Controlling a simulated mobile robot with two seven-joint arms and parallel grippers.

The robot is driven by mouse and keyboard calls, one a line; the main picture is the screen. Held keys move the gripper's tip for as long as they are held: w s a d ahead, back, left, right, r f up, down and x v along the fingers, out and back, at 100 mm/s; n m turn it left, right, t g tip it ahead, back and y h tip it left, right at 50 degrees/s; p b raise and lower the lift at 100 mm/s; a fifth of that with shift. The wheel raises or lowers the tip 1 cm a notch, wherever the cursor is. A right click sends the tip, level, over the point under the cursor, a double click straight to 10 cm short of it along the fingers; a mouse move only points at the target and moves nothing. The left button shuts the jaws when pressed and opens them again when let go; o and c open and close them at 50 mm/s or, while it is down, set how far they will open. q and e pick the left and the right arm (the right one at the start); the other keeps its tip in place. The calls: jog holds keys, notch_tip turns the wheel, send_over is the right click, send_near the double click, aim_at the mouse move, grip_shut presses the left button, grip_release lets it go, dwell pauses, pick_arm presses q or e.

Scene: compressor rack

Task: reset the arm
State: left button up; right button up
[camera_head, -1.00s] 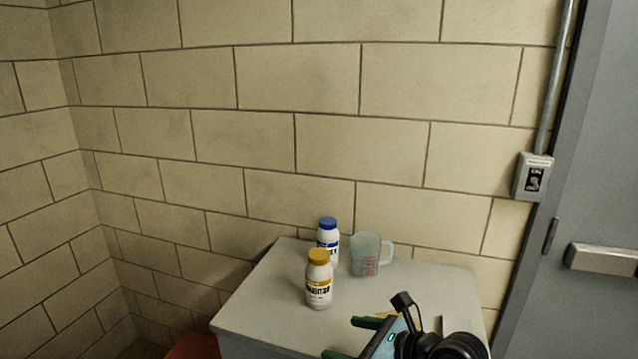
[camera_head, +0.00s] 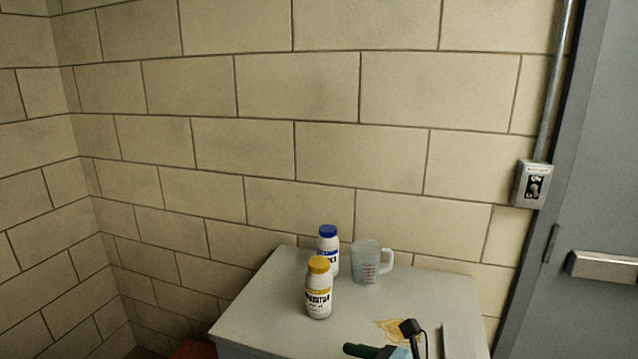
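The rest of this arm is below the picture. My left gripper is not in view.
A white bottle with a yellow cap (camera_head: 319,290), a white bottle with a blue cap (camera_head: 328,250) and a clear measuring cup (camera_head: 367,264) stand on the cabinet. A yellowish stain (camera_head: 393,327) lies at front right. A wall switch (camera_head: 533,184) and a grey door (camera_head: 597,200) are at right.

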jog(key=s+d+f+n+t+h, duration=0.25)
jog(key=s+d+f+n, duration=0.35)
jog(key=n, duration=0.5)
jog(key=s+d+f+n+t+h, duration=0.1)
jog(key=s+d+f+n+h, duration=0.3)
jog(key=s+f+n, duration=0.65)
jog(key=s+d+f+n+t+h, duration=0.1)
jog(key=s+d+f+n+h, duration=0.4)
jog(key=n, duration=0.8)
jog(key=s+f+m+g, duration=0.3)
jog(key=s+f+m, duration=0.2)
jog(key=s, duration=0.5)
jog(key=shift+d+f+g+y+p, duration=0.3)
jog(key=shift+d+f+g+y, duration=0.1)
jog(key=shift+f, duration=0.35)
